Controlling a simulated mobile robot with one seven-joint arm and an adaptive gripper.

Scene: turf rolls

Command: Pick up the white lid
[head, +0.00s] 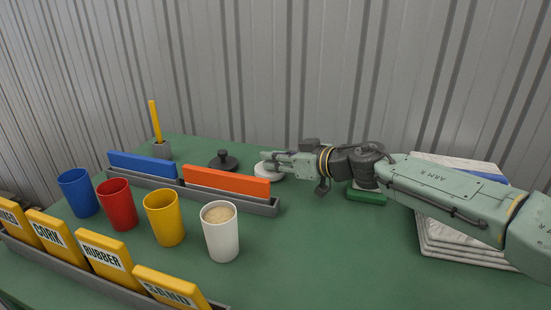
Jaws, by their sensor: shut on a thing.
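The white lid (268,171) is a small round disc at the back middle of the green table, just behind the right end of the orange block. My gripper (272,158) reaches in from the right, with its fingers over the lid. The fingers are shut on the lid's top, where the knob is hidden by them. I cannot tell whether the lid rests on the table or is slightly raised.
A dark lid (223,161) lies left of the white lid. A grey rack (262,206) with blue and orange blocks stands in front. Blue, red, yellow and white cups (222,243) stand nearer. A green block (367,196) lies under my arm. Stacked pale slabs (450,240) stand right.

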